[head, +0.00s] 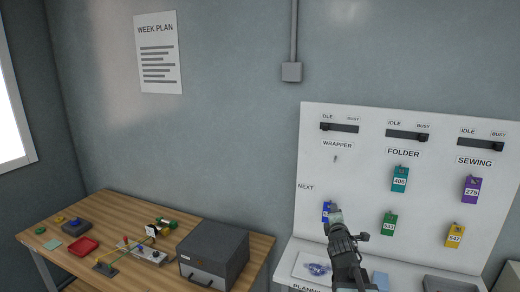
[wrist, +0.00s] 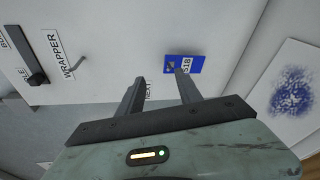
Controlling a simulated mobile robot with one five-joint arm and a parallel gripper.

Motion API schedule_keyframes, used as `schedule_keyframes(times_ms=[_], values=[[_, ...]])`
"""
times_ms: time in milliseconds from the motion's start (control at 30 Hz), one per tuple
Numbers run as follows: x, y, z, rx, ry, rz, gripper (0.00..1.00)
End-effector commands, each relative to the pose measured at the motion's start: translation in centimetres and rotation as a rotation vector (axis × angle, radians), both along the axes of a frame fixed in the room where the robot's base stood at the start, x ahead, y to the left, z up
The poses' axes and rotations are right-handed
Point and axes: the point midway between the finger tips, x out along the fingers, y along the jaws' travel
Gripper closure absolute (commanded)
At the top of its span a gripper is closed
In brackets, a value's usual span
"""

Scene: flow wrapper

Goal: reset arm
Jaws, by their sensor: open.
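My gripper (head: 336,210) is raised in front of the white planning board (head: 360,130), at the lower left part of it. In the wrist view its two fingers (wrist: 160,84) are apart with nothing held between them. A blue numbered tag (wrist: 184,65) hangs on the board just beyond the fingertips, near the right finger. In the head view the blue tag (head: 326,212) is partly hidden by my gripper. I cannot tell whether a finger touches the tag. The peg (head: 336,158) under the WRAPPER label is bare.
Teal (head: 400,179), purple (head: 471,189), green (head: 389,224) and yellow (head: 454,235) tags hang to the right. Sliders sit along the board's top. A ledge with a blue-patterned sheet (head: 309,268) lies below. A wooden table (head: 120,210) with a grey box (head: 214,254) stands left.

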Motion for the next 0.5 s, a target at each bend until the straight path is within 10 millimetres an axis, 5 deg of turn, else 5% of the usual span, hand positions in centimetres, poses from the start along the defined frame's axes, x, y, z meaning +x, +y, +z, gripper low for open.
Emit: schedule_keyframes(times_ms=[33,100,233,400,500], values=[[-1.1,2.8,-4.0,0.167,0.088,-0.035,0.58],[-3.4,5.7,-8.7,0.414,0.228,-0.128,0.58],[-10.4,9.6,-16.3,0.841,0.504,-0.425,0.58],[-21.2,12.1,-20.8,1.212,0.772,-0.978,0.58],[-24.8,12.9,-21.2,1.284,0.817,-1.223,0.58]])
